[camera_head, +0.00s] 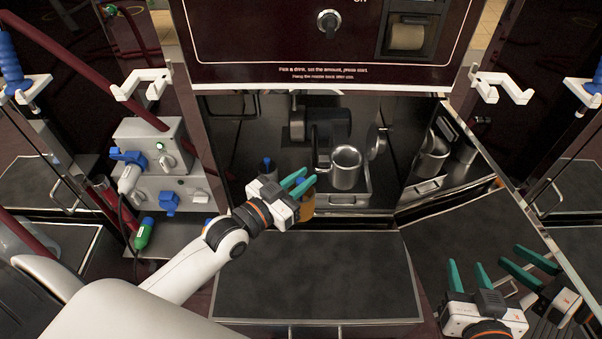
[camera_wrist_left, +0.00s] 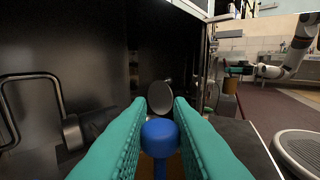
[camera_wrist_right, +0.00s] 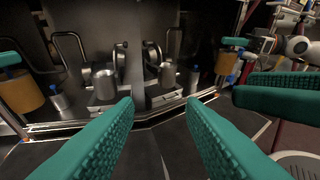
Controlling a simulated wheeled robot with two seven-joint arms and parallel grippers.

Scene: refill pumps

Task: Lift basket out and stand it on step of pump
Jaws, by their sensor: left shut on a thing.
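My left gripper (camera_head: 298,183) is shut on the blue knob (camera_wrist_left: 160,137) at the top of the amber basket. The amber basket (camera_head: 308,204) hangs below the fingers at the front of the pump's bay, mostly covered by the gripper in the head view. It shows more fully, upright, in the right wrist view (camera_wrist_right: 20,92). The dark step (camera_head: 315,275) with a metal edge lies below and in front of the bay, bare on top. My right gripper (camera_head: 468,274) is open and empty at the lower right, with both fingers apart (camera_wrist_right: 160,118).
A metal mug (camera_head: 345,168) stands on a tray in the bay. A blue-capped bottle (camera_wrist_right: 60,98) stands beside it. A shiny door panel (camera_head: 480,215) on the right mirrors the mug and my right gripper.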

